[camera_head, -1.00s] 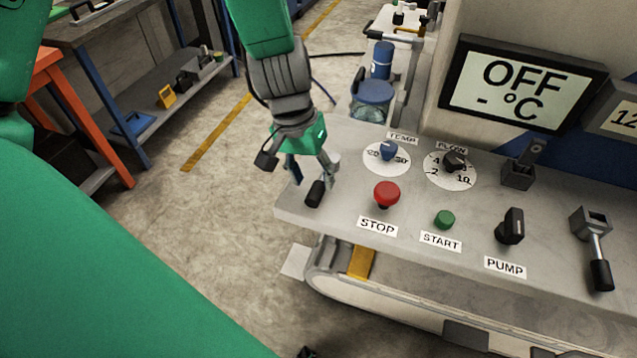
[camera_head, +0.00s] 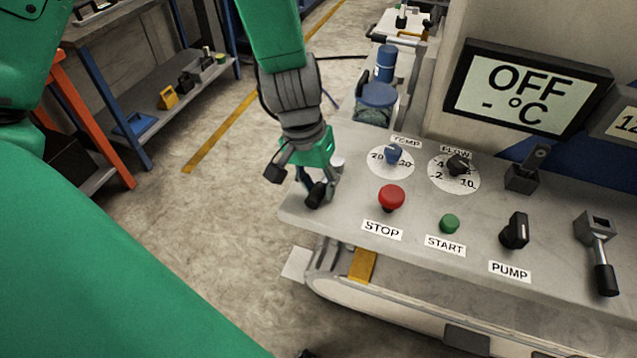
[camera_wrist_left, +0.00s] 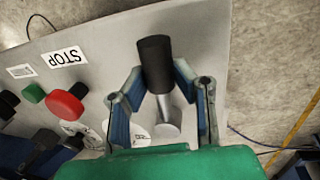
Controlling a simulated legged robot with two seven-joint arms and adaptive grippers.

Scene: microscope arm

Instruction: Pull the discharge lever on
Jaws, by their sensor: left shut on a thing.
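A lever (camera_head: 316,195) with a black grip and a grey metal shaft stands at the left end of the grey control panel. My left gripper (camera_head: 319,190) reaches down over it and is shut on it. In the left wrist view the lever's black grip (camera_wrist_left: 155,58) stands between the two blue-padded fingers of the left gripper (camera_wrist_left: 161,78), which close in at the grip's lower end. The lever's label is hidden or out of view. My right gripper is not in view.
The panel (camera_head: 345,212) also carries a red STOP button (camera_head: 391,197), a green START button (camera_head: 449,223), TEMP and FLOW dials, a PUMP switch (camera_head: 515,231) and another lever (camera_head: 602,262) at right. The display (camera_head: 527,88) reads OFF. Open floor lies left.

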